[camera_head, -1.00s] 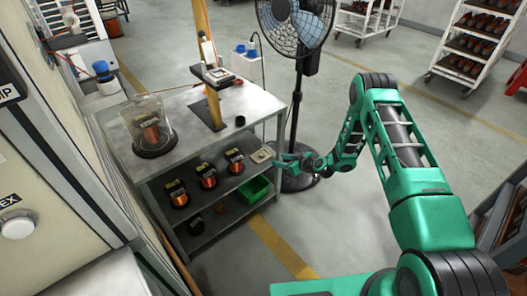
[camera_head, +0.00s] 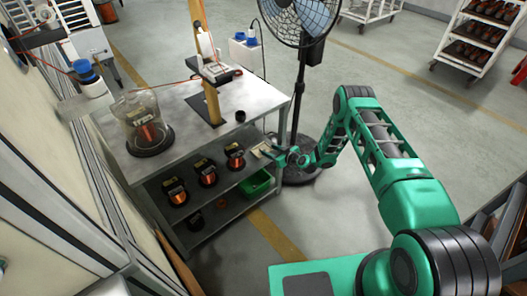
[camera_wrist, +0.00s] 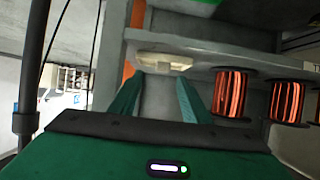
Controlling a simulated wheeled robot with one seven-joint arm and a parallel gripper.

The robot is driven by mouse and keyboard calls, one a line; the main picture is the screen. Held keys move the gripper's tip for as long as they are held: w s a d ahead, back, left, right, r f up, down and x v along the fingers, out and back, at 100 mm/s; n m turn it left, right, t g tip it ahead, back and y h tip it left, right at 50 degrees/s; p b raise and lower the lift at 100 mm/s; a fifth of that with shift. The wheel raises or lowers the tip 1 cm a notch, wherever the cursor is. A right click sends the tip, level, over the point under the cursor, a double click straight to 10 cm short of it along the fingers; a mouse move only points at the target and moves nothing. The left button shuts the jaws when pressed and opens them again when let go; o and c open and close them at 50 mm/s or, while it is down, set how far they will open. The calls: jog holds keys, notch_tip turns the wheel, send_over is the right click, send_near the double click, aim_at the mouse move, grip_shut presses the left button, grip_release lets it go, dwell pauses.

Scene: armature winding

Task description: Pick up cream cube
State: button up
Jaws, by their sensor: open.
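The cream cube (camera_head: 261,150) appears as a small pale block at the right end of the shelf under the workbench. In the wrist view the cream cube (camera_wrist: 160,62) lies straight ahead of my fingers, near the shelf's edge. My gripper (camera_head: 278,150) is open and level with the shelf's right side, close to the cube. In the wrist view my gripper (camera_wrist: 160,80) shows its two green fingers apart, with nothing held. The cube sits just beyond the fingertips; whether they touch it I cannot tell.
Several copper wire spools (camera_head: 207,173) stand on the shelf (camera_head: 222,195) left of the cube. A green bin (camera_head: 257,184) is below it. The workbench top (camera_head: 255,105) is above. A standing fan (camera_head: 300,100) is close behind my gripper.

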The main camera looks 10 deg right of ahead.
aim_at(263, 148)
jog(key=shift+x, duration=2.6)
jog(key=shift+a, duration=0.1)
jog(key=shift+c, duration=0.6)
grip_shut()
